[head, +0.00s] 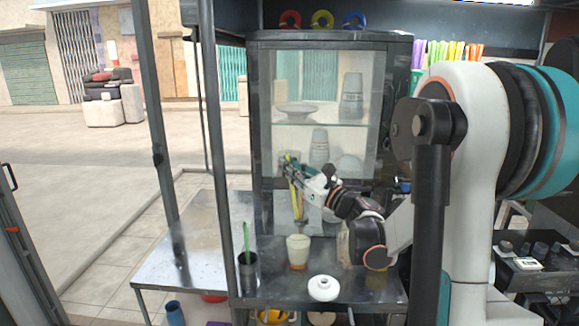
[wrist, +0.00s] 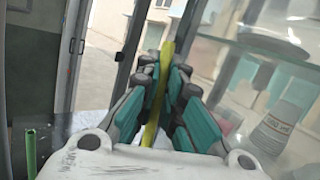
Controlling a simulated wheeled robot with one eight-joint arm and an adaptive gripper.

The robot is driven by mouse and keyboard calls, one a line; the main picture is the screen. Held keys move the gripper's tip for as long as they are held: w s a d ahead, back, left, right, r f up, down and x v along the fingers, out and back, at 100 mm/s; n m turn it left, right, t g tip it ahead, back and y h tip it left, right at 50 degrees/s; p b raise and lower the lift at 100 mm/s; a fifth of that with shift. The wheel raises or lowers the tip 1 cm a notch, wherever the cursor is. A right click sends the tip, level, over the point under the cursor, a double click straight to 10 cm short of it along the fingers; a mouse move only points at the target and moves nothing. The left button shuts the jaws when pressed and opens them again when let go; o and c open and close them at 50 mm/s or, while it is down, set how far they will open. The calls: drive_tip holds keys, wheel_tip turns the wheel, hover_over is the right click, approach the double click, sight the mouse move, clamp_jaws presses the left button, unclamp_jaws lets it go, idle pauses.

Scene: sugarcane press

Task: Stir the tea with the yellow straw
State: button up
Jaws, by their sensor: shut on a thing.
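My gripper (head: 291,168) is shut on the yellow straw (head: 294,200), in front of the glass cabinet. In the wrist view the yellow straw (wrist: 155,110) runs between the teal finger pads of my gripper (wrist: 168,75). The straw points down, slightly tilted, toward a pale cup (head: 298,243) with an orange-brown bottom on the metal counter. Its lower end seems to be above the cup's rim; the exact gap is hard to tell. The tea inside the cup cannot be seen.
A dark cup (head: 247,271) with a green straw (head: 246,238) stands left of the pale cup. A white round lidded pot (head: 323,288) stands at its front right. The glass cabinet (head: 320,95) is close behind. The left metal table (head: 180,250) is mostly clear.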

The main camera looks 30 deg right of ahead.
wheel_tip(320, 180, down, 16)
drive_tip(key=b, duration=1.1)
drive_tip(key=shift+s+d+b, duration=0.2)
drive_tip(key=shift+d+b, duration=0.05)
drive_tip(key=shift+b, duration=0.05)
idle(0.3)
drive_tip(key=shift+d, duration=0.1)
idle(0.4)
